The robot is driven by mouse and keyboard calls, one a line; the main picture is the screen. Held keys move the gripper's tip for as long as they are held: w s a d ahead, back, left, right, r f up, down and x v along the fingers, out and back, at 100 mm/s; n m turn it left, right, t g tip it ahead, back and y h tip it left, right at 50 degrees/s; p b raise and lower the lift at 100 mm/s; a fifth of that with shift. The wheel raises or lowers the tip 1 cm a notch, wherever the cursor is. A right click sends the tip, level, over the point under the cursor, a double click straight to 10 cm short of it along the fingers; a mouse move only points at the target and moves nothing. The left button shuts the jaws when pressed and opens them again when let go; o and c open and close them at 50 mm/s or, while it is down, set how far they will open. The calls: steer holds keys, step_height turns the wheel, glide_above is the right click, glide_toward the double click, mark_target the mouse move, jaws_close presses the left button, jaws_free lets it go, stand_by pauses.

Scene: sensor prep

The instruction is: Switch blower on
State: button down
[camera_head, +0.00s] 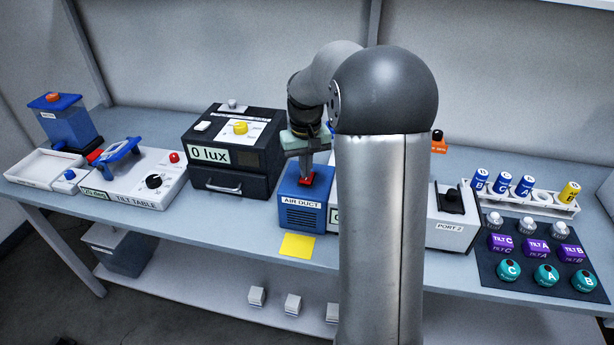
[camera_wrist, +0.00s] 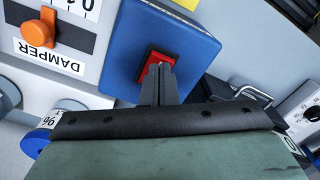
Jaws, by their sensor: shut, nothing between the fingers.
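The blower is a blue box labelled "AIR DUCT" (camera_head: 302,203) at the middle of the bench in the head view. A red rocker switch (camera_wrist: 158,62) sits on its blue top face (camera_wrist: 190,45) in the wrist view. My gripper (camera_wrist: 160,72) is shut and empty, with its fingertips at the near part of the red switch. They look to be touching it or just above it; I cannot tell which. In the head view, my gripper (camera_head: 306,176) points down at the switch. The fingertips cover part of the switch, so its setting is unclear.
A panel with an orange "DAMPER" knob (camera_wrist: 40,34) stands beside the blue box. The black "0 lux" box (camera_head: 232,150) is left of it in the head view. A yellow square (camera_head: 297,245) lies in front. My arm hides part of the bench to the right.

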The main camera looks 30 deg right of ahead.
mark_target(306, 180)
steer(key=shift+f+b, duration=0.45)
steer(key=shift+f, duration=0.3)
steer(key=shift+r, duration=0.1)
steer(key=shift+r+p, duration=2.65)
steer(key=shift+r, duration=0.8)
steer(key=s+a, duration=0.5)
steer(key=s, duration=0.3)
steer(key=s+a+n, duration=0.1)
steer(key=s+a, duration=0.4)
steer(key=s, duration=0.4)
steer(key=s+a+f+t, duration=0.1)
steer(key=s+a, duration=0.4)
steer(key=s, duration=0.4)
steer(key=shift+s+n, duration=0.2)
steer(key=shift+n, duration=0.2)
